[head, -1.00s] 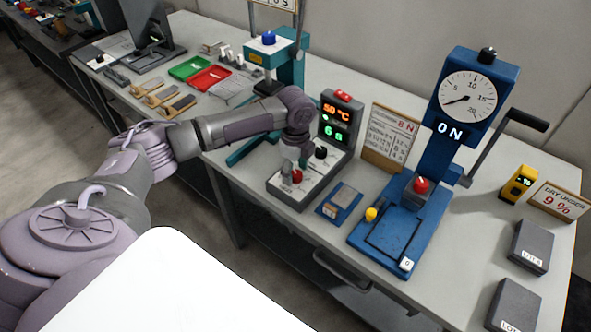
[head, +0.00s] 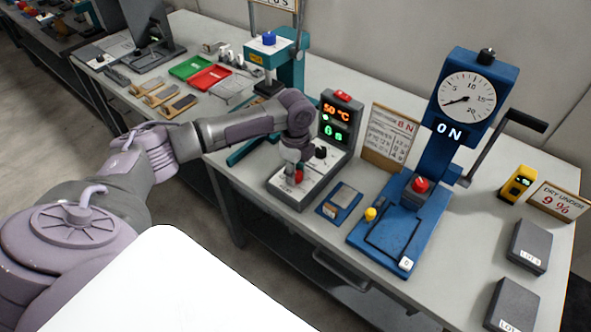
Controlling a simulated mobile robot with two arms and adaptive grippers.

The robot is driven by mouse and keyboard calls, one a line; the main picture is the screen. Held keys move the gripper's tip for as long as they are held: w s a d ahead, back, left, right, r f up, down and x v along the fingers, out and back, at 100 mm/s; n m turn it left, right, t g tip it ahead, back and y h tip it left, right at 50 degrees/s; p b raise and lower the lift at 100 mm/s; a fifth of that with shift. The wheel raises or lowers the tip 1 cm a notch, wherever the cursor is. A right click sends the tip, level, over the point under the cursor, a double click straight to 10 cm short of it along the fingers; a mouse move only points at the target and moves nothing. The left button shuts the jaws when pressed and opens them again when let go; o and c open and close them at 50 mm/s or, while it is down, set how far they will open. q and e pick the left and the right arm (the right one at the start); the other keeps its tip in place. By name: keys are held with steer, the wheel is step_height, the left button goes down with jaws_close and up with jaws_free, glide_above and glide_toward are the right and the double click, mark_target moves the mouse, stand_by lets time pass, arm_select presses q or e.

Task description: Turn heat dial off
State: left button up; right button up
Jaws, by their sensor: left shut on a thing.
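A dark grey control unit (head: 341,104) stands on the bench, with a red 50 °C readout and a green readout that seems to say 0 s. Its pale panel (head: 283,188) carries a black knob (head: 320,152) at the upper right and a red knob or button (head: 298,176). My left gripper (head: 290,170) points down at the left of the panel, beside the red one. It is shut on a dial there, mostly hidden by the fingers. The panel lettering is too small to read. My right gripper is not in view.
A blue press with a gauge (head: 468,98) and a crank handle (head: 526,121) stands to the right. A blue pad (head: 339,201) and a sign board (head: 390,135) are near the unit. Green (head: 190,67) and red (head: 210,77) trays lie behind my left arm.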

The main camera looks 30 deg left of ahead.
arm_select(q)
steer(key=n+p, duration=0.2)
steer(key=p, duration=0.1)
steer(key=n+p, duration=0.2)
steer(key=p, duration=0.1)
steer(key=n+p, duration=0.2)
steer(key=n, duration=0.1)
steer(key=shift+s+d+r+p, duration=0.1)
steer(key=shift+r+p, duration=0.2)
steer(key=shift+p, duration=0.1)
steer(key=n+p, duration=0.2)
steer(key=n, duration=0.1)
steer(key=shift+f, duration=0.1)
steer(key=shift+f+n+p, duration=0.1)
steer(key=shift+n+p, duration=0.7)
steer(key=o, duration=1.2)
steer(key=shift+c, duration=0.2)
step_height(320, 180, up, 12)
steer(key=shift+f, duration=0.1)
